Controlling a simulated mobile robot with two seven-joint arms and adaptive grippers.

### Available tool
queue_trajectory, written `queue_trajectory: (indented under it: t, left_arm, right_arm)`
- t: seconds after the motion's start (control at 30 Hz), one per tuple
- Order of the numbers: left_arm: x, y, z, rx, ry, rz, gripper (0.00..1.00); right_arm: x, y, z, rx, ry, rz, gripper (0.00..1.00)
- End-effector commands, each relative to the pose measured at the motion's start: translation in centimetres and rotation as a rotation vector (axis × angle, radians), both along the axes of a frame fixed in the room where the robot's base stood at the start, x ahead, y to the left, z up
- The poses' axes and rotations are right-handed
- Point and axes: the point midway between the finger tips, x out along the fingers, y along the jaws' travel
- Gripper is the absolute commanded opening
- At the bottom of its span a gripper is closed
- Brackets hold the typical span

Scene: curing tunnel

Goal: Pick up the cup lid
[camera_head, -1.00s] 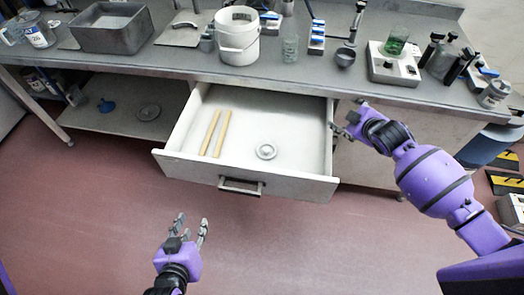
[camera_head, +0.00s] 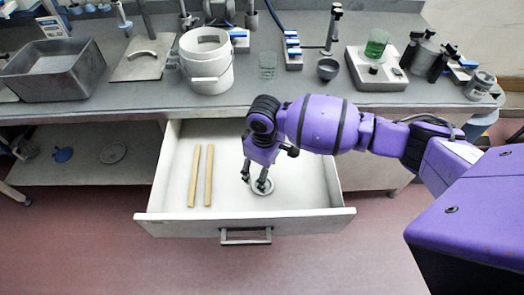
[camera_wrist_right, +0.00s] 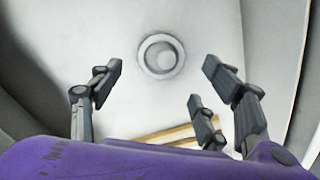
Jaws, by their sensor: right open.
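The cup lid (camera_head: 262,187) is a small round grey-white disc lying flat on the floor of the open white drawer (camera_head: 245,228). It also shows in the right wrist view (camera_wrist_right: 161,56), ahead of the fingers. My right gripper (camera_head: 257,181) reaches down into the drawer with its fingertips over the lid, partly covering it in the head view. In the right wrist view the right gripper's fingers (camera_wrist_right: 160,85) are spread wide with nothing between them. Whether the fingertips touch the lid cannot be told. My left gripper is out of view.
Two wooden sticks (camera_head: 201,176) lie in the drawer left of the lid. The bench above holds a grey tray (camera_head: 55,75), a white bucket (camera_head: 206,62) and a device with a green beaker (camera_head: 377,66). A shelf (camera_head: 85,170) is left of the drawer.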

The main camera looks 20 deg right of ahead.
Motion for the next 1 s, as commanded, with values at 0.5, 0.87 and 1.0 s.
queue_trajectory:
  t: [0.5,0.87,1.0]
  left_arm:
    - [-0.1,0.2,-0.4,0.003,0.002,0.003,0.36]
    - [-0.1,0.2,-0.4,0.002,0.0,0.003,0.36]
    - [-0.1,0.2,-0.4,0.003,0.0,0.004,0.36]
  right_arm:
    - [-0.1,0.4,-6.5,0.001,-0.002,0.002,0.69]
    - [-0.1,0.4,-6.6,0.003,-0.004,0.003,0.55]
    - [-0.1,0.4,-6.6,0.003,-0.003,0.003,0.42]
